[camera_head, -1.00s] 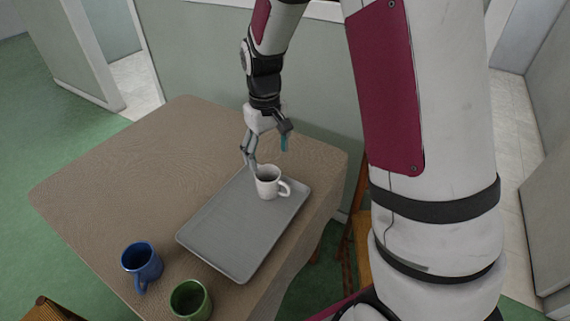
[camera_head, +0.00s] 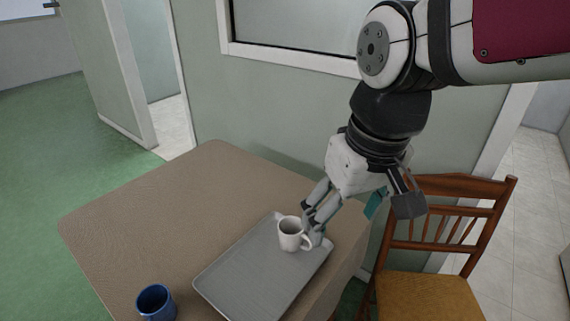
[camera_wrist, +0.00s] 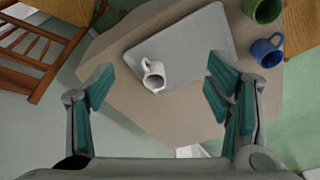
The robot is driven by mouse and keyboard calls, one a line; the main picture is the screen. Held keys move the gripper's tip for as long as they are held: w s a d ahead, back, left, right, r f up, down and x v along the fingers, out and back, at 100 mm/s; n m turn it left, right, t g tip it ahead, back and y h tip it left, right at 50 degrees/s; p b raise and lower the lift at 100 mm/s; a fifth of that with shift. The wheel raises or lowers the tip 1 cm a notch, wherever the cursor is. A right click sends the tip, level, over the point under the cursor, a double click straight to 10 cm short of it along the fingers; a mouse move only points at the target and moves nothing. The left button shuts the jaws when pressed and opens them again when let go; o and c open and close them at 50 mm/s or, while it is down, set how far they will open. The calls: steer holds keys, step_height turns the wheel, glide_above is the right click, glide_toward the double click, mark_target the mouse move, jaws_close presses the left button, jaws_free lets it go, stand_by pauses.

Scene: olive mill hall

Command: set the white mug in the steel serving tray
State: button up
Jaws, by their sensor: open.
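The white mug (camera_head: 289,234) stands upright in the far part of the grey steel serving tray (camera_head: 240,285), its handle toward the right. The tray lies flat on the brown table. In the wrist view the mug (camera_wrist: 153,76) sits on the tray (camera_wrist: 200,38) near one end, between and beyond the fingertips. My gripper (camera_head: 345,212) is over the far right end of the tray, close to the mug. In the wrist view my gripper (camera_wrist: 158,82) is open, with its teal-padded fingers wide apart and nothing held.
A blue mug (camera_head: 156,302) stands on the table (camera_head: 150,215) left of the tray. A green mug (camera_wrist: 264,8) shows in the wrist view. A wooden chair (camera_head: 440,240) stands right of the table.

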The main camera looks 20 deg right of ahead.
steer(key=s, duration=0.7)
steer(key=shift+t, duration=0.3)
step_height(320, 180, up, 6)
steer(key=t+p, duration=0.1)
steer(key=p, duration=0.4)
steer(key=shift+r, duration=0.2)
